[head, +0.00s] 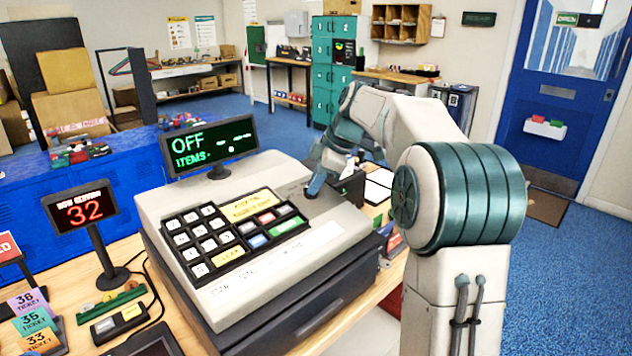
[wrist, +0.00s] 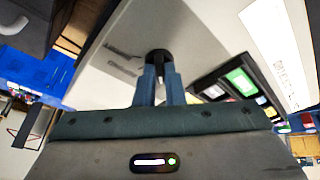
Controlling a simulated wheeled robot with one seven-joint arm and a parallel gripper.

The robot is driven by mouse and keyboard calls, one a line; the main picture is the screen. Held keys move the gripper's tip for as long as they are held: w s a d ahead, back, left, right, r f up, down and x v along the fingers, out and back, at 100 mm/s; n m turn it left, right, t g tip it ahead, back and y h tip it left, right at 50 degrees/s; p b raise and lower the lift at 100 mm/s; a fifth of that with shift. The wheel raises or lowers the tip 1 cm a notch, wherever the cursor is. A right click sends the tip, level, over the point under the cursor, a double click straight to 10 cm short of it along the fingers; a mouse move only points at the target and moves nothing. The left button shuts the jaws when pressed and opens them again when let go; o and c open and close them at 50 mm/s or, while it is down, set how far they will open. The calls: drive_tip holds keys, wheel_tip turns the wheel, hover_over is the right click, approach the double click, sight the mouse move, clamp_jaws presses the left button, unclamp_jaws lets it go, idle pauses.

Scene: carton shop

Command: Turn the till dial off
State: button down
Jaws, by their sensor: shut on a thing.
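The till (head: 245,215) is a large beige cash register on the wooden counter, with a block of keys and a display (head: 212,147) that reads OFF in green. My gripper (head: 315,188) reaches down to the right side of its top surface. In the wrist view, the two blue fingers of my gripper (wrist: 159,85) are shut on the small black till dial (wrist: 158,57). The fingers cover much of the dial, so its pointer is hard to make out. In the head view the dial is mostly hidden by my gripper.
A "now serving 32" sign (head: 82,209) stands left of the till, near ticket cards (head: 35,322). A black box (head: 350,187) and papers (head: 378,184) lie behind my gripper on the right.

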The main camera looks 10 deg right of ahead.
drive_tip(key=shift+n+g, duration=0.3)
drive_tip(key=shift+n, duration=0.8)
drive_tip(key=shift+f, duration=0.1)
drive_tip(key=c, duration=1.5)
unclamp_jaws()
drive_tip(key=shift+w+a, duration=0.1)
drive_tip(key=p+v, duration=0.2)
drive_tip(key=v, duration=1.2)
drive_tip(key=shift+w, duration=0.1)
